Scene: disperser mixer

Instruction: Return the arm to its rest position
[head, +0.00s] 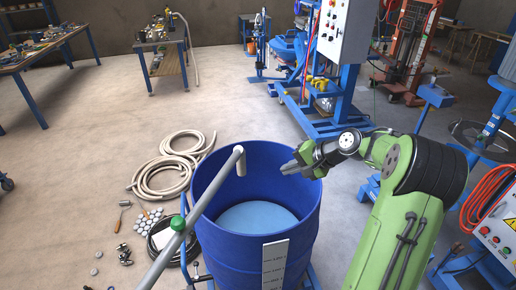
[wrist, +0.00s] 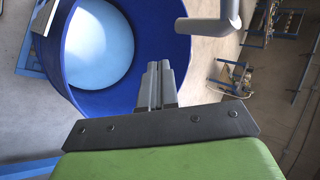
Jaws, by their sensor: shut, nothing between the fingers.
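My gripper (head: 291,168) is at the end of my green arm and points left over the right part of the rim of a blue drum. Its fingers are together and hold nothing. In the wrist view my gripper (wrist: 158,66) shows two grey fingers side by side, with the drum's rim beyond and to the left. The blue drum (head: 240,245) stands open in front of me with light blue liquid (head: 258,217) inside. A grey bent pipe (head: 200,205) reaches over the drum from the left, and its downturned end is left of my gripper.
Coiled hoses (head: 165,175) lie on the floor left of the drum. A blue machine with a white control box (head: 346,30) stands behind. Red cables and a control panel (head: 500,232) are at the right. Workbenches (head: 165,62) stand at the back left. Floor at the left is largely open.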

